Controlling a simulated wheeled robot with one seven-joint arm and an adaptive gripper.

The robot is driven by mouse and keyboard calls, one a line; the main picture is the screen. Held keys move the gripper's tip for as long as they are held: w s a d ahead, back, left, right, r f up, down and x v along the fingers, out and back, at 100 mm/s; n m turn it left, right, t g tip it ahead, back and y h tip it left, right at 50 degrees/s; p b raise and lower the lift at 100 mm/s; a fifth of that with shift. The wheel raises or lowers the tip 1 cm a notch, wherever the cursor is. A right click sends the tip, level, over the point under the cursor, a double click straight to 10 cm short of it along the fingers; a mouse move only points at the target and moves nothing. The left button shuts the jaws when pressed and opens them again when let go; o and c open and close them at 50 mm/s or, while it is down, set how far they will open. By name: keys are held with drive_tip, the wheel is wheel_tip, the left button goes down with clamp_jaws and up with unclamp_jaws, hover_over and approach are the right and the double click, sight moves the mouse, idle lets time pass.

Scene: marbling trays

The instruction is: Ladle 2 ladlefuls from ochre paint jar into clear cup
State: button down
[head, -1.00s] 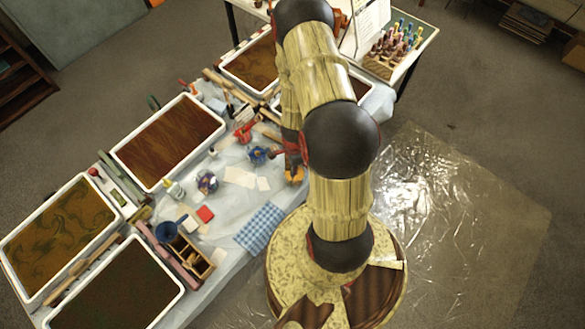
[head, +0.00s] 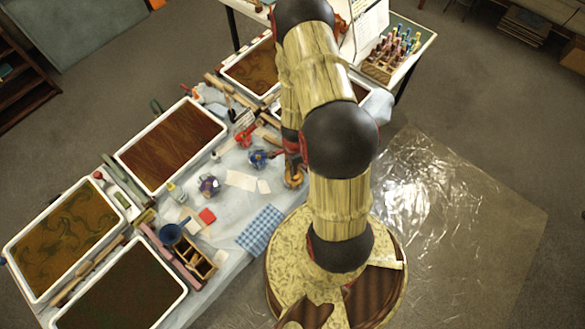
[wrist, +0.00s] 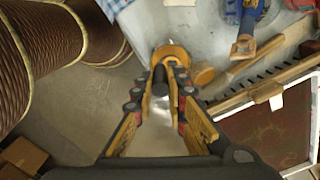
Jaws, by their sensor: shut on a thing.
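The ochre paint jar (head: 293,180) stands near the table's right edge in the head view, partly covered by my arm. In the wrist view an ochre rim (wrist: 170,51) shows just beyond my fingertips; it looks like this jar. My gripper (wrist: 168,76) is shut on a thin dark upright handle (wrist: 159,76), probably the ladle's. The ladle's bowl is hidden, so I cannot tell whether it is inside the jar or holds paint. In the head view my arm hides most of the gripper. I cannot make out the clear cup in either view.
A blue jar (head: 258,158), a red jar (head: 245,138) and a purple jar (head: 208,186) stand left of the ochre one. Marbling trays (head: 137,162) line the table. A blue checked cloth (head: 261,229) lies at the near edge. A comb-like wooden rack (wrist: 262,88) lies at right.

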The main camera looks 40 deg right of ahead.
drive_tip(key=shift+r+p, duration=3.25)
drive_tip(key=shift+r, duration=0.3)
